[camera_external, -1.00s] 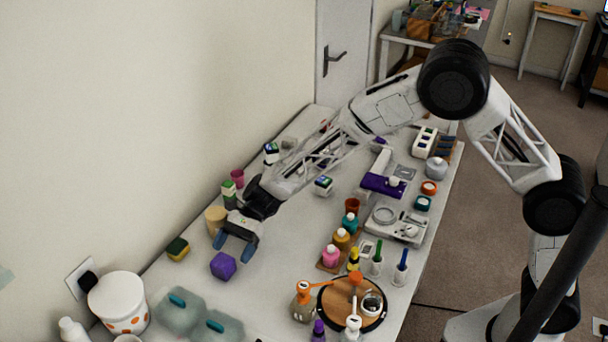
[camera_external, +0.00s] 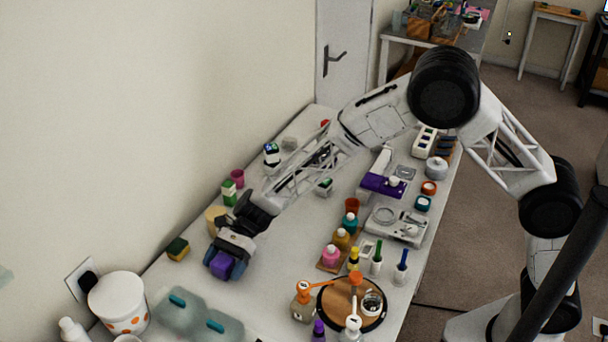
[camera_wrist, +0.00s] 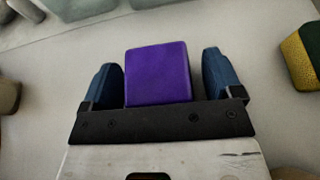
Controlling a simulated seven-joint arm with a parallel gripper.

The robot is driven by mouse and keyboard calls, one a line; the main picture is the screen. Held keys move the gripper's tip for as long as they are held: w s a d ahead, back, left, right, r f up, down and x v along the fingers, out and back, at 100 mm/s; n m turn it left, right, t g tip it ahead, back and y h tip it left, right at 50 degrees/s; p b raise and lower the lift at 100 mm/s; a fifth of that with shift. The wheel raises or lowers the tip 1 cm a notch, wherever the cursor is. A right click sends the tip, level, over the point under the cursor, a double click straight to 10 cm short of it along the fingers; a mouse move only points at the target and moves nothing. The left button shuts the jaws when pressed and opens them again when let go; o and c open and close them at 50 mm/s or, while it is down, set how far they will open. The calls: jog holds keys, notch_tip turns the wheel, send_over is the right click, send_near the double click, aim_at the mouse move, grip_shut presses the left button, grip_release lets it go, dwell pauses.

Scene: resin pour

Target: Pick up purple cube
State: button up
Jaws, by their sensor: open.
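The purple cube (camera_external: 222,264) sits on the white table near its left side. In the wrist view the purple cube (camera_wrist: 158,73) lies between the two blue fingers, with a gap on each side. My gripper (camera_external: 225,266) is open and straddles the cube, one finger on each side. In the wrist view my gripper (camera_wrist: 161,80) shows both fingertips beside the cube, and its black palm edge hides the cube's near bottom part.
A yellow and dark green sponge (camera_external: 178,248) lies left of the gripper and also shows in the wrist view (camera_wrist: 302,55). A translucent mold with teal handles (camera_external: 190,310) lies in front. A tan cup (camera_external: 214,219) stands close behind. Bottles (camera_external: 331,256) stand to the right.

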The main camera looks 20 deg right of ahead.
aim_at(222, 260)
jog(key=c, duration=1.1)
jog(key=shift+r, duration=0.1)
jog(key=shift+r, duration=0.45)
notch_tip(222, 260, up, 3)
jog(key=shift+f, duration=0.1)
jog(key=s+d, duration=0.2)
jog(key=d, duration=0.2)
jog(key=s+d, duration=0.3)
jog(key=d, duration=0.2)
jog(key=s+d+r, duration=0.1)
jog(key=s+d, duration=0.1)
jog(key=d, duration=0.3)
jog(key=shift+s, duration=0.25)
jog(key=shift+r, duration=0.1)
